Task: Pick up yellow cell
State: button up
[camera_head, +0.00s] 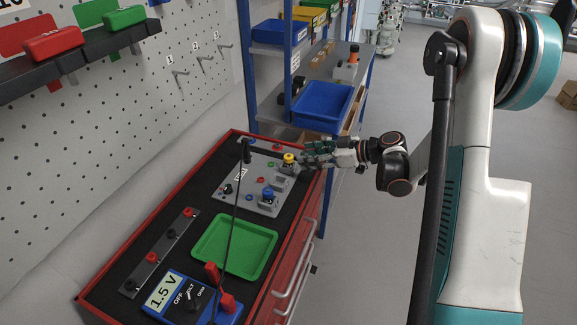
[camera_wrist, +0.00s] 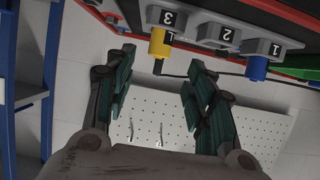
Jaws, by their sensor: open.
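The yellow cell (camera_head: 289,158) stands upright in a grey holder on the panel at the far right of the workbench. In the wrist view the yellow cell (camera_wrist: 160,43) hangs upside down in the picture from the holder marked 3. My gripper (camera_head: 307,157) is open, close to the right of the yellow cell in the head view. In the wrist view my gripper (camera_wrist: 160,62) has its two green-padded fingers spread, one on each side of the yellow cell in the picture. I see no contact, and the depth between fingertips and cell is hard to judge.
A blue cell (camera_head: 268,194) stands in another holder nearby, and the holder marked 2 (camera_wrist: 218,36) looks empty. A black cable (camera_head: 235,215) crosses over the bench. A green tray (camera_head: 233,246) and a blue meter (camera_head: 190,300) lie nearer. A blue bin (camera_head: 322,103) stands behind.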

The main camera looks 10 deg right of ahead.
aim_at(290, 156)
jog(key=shift+b+x, duration=1.15)
jog(key=shift+x, duration=1.95)
jog(key=shift+w+r, duration=0.1)
jog(key=shift+r, duration=0.15)
grip_shut()
